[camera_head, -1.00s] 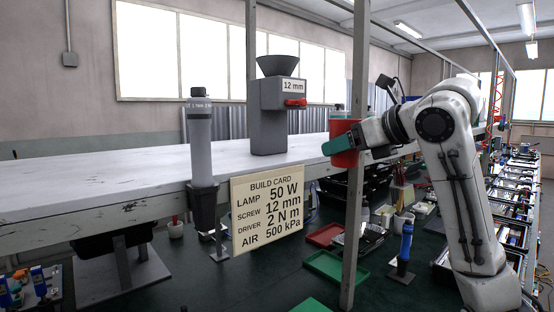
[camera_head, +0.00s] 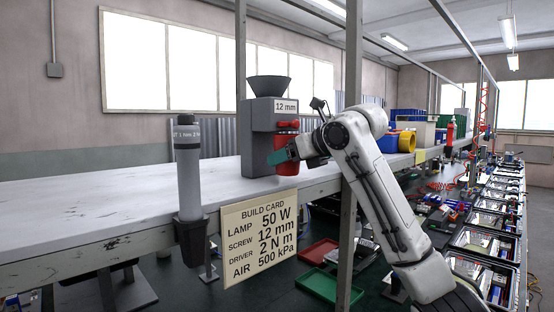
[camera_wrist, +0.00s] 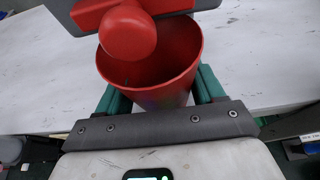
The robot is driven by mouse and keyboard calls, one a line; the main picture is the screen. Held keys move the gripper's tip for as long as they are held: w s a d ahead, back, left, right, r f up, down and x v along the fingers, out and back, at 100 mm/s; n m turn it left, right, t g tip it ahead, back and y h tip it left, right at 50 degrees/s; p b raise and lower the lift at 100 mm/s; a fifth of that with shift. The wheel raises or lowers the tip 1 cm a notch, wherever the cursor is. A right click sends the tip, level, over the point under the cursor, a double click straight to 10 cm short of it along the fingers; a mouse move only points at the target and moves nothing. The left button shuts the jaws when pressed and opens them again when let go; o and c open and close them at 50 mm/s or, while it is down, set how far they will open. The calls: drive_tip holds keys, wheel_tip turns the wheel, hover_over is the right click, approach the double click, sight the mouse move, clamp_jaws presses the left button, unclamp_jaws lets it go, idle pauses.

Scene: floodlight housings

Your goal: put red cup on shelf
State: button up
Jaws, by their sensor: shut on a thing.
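The red cup (camera_head: 288,166) is in front of the grey dispenser marked 12 mm (camera_head: 256,135), at the front edge of the long white shelf (camera_head: 90,205). My gripper (camera_head: 284,155) is shut on the cup, with a green finger across its near side. In the wrist view the open-topped cup (camera_wrist: 170,90) sits upright between both green fingers and looks empty. The dispenser's round red knob (camera_wrist: 128,33) hangs over the cup's rim and hides part of its inside. I cannot tell whether the cup's base touches the shelf.
A grey driver in a holder (camera_head: 188,180) and the build card (camera_head: 260,232) are on the shelf's front edge. A metal post (camera_head: 352,130) stands just right of the cup. The shelf's left is clear.

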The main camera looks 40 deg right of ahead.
drive_tip(key=w+p, duration=0.1)
drive_tip(key=w, duration=0.3)
drive_tip(key=shift+a+r, duration=0.1)
drive_tip(key=shift+a, duration=0.05)
drive_tip(key=shift+f, duration=0.55)
drive_tip(key=shift+s+f, duration=0.1)
drive_tip(key=shift+f, duration=0.2)
drive_tip(key=shift+f, duration=0.1)
drive_tip(key=shift+f, duration=0.1)
drive_tip(key=o, duration=1.1)
drive_tip(key=shift+r, duration=0.3)
drive_tip(key=b+v, duration=0.2)
drive_tip(key=v, duration=1)
